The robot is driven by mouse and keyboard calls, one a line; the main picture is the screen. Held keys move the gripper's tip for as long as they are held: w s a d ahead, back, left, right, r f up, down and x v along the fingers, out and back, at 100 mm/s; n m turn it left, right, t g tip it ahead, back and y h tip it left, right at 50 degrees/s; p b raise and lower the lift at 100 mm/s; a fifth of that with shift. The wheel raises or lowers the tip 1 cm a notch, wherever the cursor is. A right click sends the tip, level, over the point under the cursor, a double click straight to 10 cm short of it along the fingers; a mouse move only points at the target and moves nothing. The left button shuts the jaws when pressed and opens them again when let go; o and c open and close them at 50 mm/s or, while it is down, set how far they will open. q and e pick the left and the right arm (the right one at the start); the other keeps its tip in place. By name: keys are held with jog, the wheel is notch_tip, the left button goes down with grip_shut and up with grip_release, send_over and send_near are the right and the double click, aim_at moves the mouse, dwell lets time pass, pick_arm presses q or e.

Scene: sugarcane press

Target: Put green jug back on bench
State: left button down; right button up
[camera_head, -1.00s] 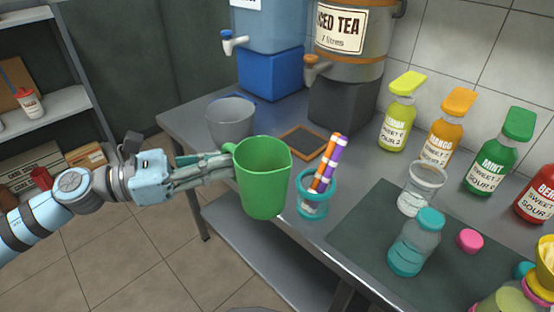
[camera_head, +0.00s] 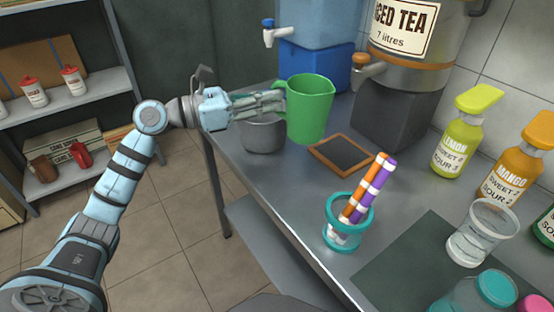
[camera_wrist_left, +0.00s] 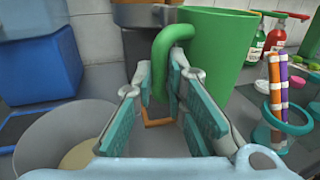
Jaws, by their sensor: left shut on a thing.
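The green jug (camera_head: 310,110) is upright at the far part of the metal bench (camera_head: 262,182), in front of the blue dispenser stand. My left gripper (camera_head: 280,102) is shut on its handle, and the handle shows between the fingers in the left wrist view (camera_wrist_left: 168,65). I cannot tell whether the jug's base touches the bench or hangs just above it. My right gripper is not in view.
A grey bowl (camera_head: 263,134) stands just below my left gripper. A wood-framed slate (camera_head: 342,153) lies right of the jug. A teal-ringed holder (camera_head: 342,236) with striped tubes stands nearer. Bottles (camera_head: 466,132) line the right. Bare bench lies between slate and holder.

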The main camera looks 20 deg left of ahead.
pick_arm(q)
notch_tip(320, 180, down, 12)
jog(key=b, duration=0.3)
jog(key=shift+f+b, duration=0.1)
jog(key=shift+b, duration=0.2)
jog(key=shift+f, duration=0.35)
jog(key=shift+r, duration=0.1)
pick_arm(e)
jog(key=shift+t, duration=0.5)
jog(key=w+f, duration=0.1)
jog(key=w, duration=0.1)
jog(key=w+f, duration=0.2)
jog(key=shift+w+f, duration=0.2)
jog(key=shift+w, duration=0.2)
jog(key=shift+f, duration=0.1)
pick_arm(q)
jog(key=c, duration=1.6)
grip_release()
jog(key=shift+c, duration=0.2)
